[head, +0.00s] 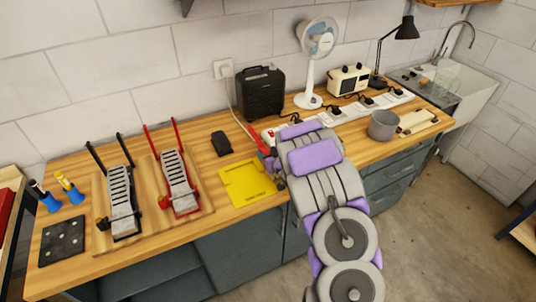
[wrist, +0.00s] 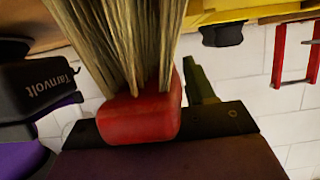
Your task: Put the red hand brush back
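The red hand brush (wrist: 140,118) fills the middle of the wrist view, which is upside down. Its pale bristles point toward the bench, and its red block sits against my gripper (wrist: 195,105). The gripper appears shut on it, though the brush partly hides the fingers. In the head view, red parts of the brush (head: 262,146) show by my gripper (head: 274,164), above the bench near the right edge of a yellow flat tray (head: 248,184). My arm hides part of that area.
A small black object (head: 221,143) lies left of the box. Red-handled (head: 179,184) and black-handled (head: 121,203) slotted devices stand farther left. A grey pot (head: 383,125) is right.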

